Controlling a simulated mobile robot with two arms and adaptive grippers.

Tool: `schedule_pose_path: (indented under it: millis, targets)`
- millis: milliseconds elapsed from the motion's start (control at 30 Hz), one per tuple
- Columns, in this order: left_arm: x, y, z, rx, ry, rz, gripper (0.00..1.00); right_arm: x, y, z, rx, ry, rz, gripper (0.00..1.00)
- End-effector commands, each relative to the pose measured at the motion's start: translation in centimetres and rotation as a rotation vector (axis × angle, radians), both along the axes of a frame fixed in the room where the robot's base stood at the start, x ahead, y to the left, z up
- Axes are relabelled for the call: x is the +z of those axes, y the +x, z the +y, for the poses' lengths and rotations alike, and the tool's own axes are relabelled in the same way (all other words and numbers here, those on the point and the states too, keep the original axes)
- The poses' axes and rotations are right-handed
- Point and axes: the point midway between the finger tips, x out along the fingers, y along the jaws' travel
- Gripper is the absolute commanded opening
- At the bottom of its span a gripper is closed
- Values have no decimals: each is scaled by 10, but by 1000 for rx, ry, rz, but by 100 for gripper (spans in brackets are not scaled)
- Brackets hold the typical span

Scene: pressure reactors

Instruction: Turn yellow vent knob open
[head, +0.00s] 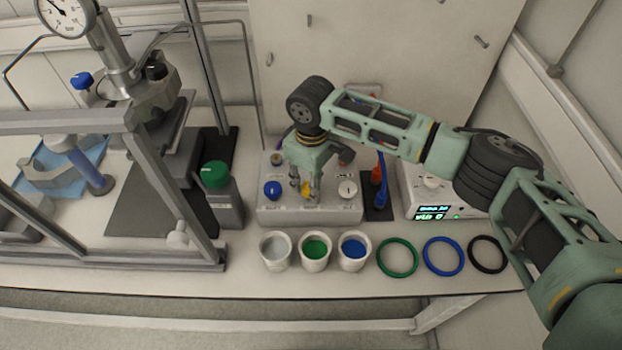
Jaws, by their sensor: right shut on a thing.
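The yellow vent knob (306,189) is on the front of a grey valve box (283,213), between a blue knob (272,189) on the left and a white knob (348,189) on the right. My right gripper (306,194) reaches down from above with its fingers on either side of the yellow knob, shut on it. The fingers partly cover the knob, so its exact angle is hard to tell. My left gripper is not in view.
Cups of clear, green and blue contents (315,251) stand in front of the box. Green, blue and black rings (398,239) lie to their right. A device with a lit display (433,212) is right.

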Motion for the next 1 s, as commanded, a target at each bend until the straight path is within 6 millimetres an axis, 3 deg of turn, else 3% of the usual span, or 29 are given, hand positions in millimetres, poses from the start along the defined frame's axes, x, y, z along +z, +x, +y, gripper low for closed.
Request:
schedule_pose_path:
  millis: [400, 1000]
  targets:
    - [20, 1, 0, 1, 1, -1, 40, 5, 7, -1, 376, -3, -10, 1]
    - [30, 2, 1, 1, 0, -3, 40, 6, 8, 6, 948, -2, -16, 1]
